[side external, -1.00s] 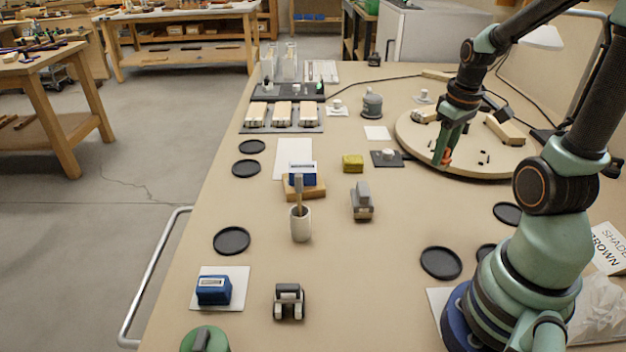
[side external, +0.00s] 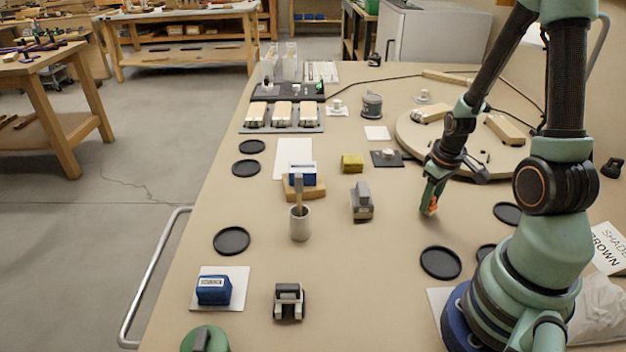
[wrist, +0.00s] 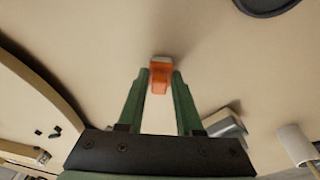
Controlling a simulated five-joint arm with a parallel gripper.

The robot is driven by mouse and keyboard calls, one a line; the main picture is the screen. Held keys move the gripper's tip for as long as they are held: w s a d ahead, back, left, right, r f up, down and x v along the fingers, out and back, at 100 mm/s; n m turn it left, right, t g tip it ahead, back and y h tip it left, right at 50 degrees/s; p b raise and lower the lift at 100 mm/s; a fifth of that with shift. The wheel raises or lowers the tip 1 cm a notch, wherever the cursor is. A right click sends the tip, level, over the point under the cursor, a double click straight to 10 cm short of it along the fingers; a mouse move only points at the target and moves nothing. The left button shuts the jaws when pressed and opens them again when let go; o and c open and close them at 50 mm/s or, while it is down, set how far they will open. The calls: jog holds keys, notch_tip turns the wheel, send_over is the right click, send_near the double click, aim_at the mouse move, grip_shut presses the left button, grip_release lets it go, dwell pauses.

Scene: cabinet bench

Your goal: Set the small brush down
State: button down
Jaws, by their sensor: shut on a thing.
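My gripper (side external: 431,198) is shut on a small orange thing with a pale grey end, which I take to be the small brush (side external: 429,209). In the wrist view the small brush (wrist: 159,78) sits between the two green fingertips of my gripper (wrist: 160,80), its pale end pointing away from the wrist. It is over bare bench top, in front of the round wooden board and right of the grey block. I cannot tell whether it touches the bench.
The round board (side external: 411,140) with several pieces lies behind. The grey block (side external: 362,203) and a cup (side external: 300,228) holding a wooden-handled tool stand left. A black disc (side external: 441,262) lies in front. The bench top (side external: 400,225) around my gripper is clear.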

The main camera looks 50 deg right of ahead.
aim_at(432, 209)
jog(key=shift+f, duration=0.3)
jog(key=c, duration=0.6)
grip_release()
notch_tip(432, 209, up, 12)
jog(key=s+a, duration=0.1)
jog(key=w+a+r+t, duration=0.1)
jog(key=w+a+r, duration=0.1)
jog(key=a+r, duration=0.2)
jog(key=w+a+r+n+t, duration=0.1)
jog(key=a+r, duration=0.3)
jog(key=a, duration=0.4)
jog(key=w+a+r+n+t+y, duration=0.1)
jog(key=w+a+r+t, duration=0.1)
jog(key=a, duration=0.5)
jog(key=shift+w+r, duration=0.2)
jog(key=shift+r, duration=0.25)
jog(key=shift+w+r, duration=0.2)
jog(key=shift+r, duration=0.25)
